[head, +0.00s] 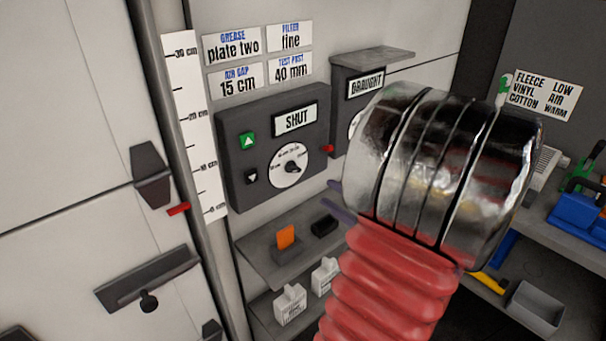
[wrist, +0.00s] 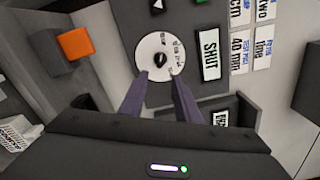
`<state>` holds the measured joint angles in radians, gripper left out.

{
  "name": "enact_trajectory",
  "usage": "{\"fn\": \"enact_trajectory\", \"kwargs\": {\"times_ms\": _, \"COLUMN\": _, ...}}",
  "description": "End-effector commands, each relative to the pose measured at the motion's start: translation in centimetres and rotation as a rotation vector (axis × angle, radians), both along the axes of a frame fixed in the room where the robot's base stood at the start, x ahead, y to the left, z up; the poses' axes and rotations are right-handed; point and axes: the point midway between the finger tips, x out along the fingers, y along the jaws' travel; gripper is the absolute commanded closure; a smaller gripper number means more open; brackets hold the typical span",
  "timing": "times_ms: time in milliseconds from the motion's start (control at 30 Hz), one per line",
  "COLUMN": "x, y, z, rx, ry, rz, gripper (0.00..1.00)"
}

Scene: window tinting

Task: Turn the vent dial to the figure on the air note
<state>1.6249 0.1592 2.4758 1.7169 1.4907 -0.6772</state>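The white round dial (head: 289,166) with a black knob is on a dark grey panel (head: 236,190), under a "SHUT" display (head: 295,119). Its printed figures are too small to read. The dial (wrist: 150,45) also shows in the wrist view. The air note (head: 238,81) reads "AIR GAP 15 cm". My gripper (wrist: 162,74) is open and empty; its two purple fingers are apart, their tips over the dial's near edge, with the knob (wrist: 161,60) just beyond. I cannot tell whether they touch the dial. In the head view the fingers (head: 341,200) are partly hidden by my arm.
Green up (head: 248,140) and black down (head: 252,177) buttons sit left of the dial. A "DRAUGHT" box (head: 343,85) is at right, partly hidden. A shelf (head: 262,258) below holds an orange block (head: 286,236). A ruler (head: 190,110) with a red marker (head: 178,209) stands left.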

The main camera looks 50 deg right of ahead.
Motion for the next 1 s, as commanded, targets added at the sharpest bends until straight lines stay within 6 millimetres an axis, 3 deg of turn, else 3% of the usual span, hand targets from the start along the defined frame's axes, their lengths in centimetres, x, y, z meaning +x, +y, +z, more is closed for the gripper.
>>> {"fn": "enact_trajectory", "kwargs": {"times_ms": 1000, "x": 10.7, "y": -2.4, "z": -0.1, "rx": 0.000, "ry": 0.002, "rz": 0.001, "gripper": 0.70}}
